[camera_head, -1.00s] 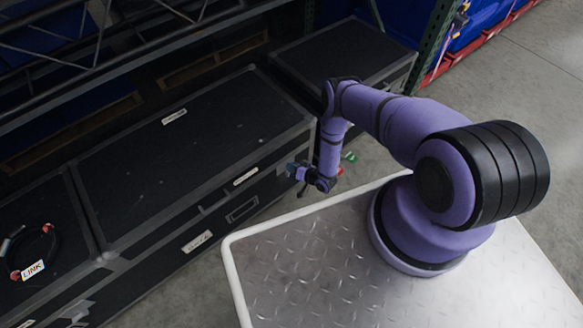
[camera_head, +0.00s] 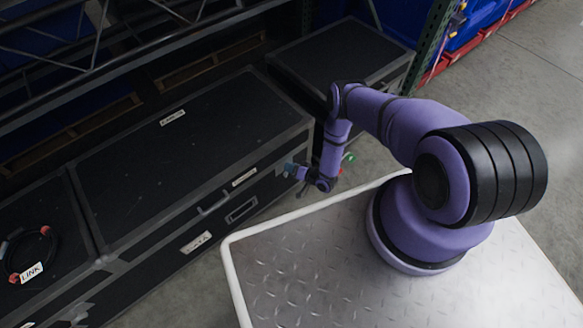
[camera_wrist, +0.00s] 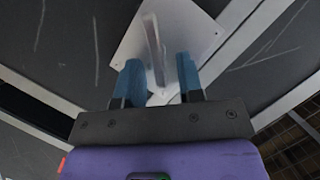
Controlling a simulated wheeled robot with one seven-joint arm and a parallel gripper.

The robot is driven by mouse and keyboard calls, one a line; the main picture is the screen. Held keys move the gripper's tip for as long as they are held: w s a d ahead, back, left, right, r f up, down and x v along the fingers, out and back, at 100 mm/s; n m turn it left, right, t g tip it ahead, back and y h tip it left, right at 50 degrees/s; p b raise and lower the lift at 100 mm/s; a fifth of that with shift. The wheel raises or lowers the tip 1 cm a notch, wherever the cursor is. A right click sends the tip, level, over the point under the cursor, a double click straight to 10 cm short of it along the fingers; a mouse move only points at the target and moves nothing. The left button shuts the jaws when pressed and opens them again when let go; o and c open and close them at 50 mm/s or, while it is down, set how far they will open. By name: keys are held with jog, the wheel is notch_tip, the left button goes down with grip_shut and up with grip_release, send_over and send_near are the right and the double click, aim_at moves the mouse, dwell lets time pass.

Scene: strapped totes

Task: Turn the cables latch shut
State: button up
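In the wrist view a pale metal latch plate (camera_wrist: 200,38) is fixed to a dark case face, with a raised narrow lever (camera_wrist: 154,48) on it. The two blue fingers of my gripper (camera_wrist: 159,78) are apart, one on each side of the lever's near end, with visible space between them. I cannot tell whether either finger touches the lever. In the head view my gripper (camera_head: 290,169) is small, beside the front right end of the long black case (camera_head: 150,165). The latch itself cannot be made out there, and its label is unreadable.
A second black case (camera_head: 340,55) stands behind on the right. Another case at the left carries a coiled cable (camera_head: 42,250) with a LINK tag (camera_head: 31,272). My tread-plate base top lies close in front. Shelving beams (camera_head: 120,60) overhang the cases. Floor at the right is clear.

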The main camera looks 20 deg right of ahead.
jog(key=v, duration=1)
jog(key=shift+s+d, duration=0.25)
jog(key=shift+s, duration=0.05)
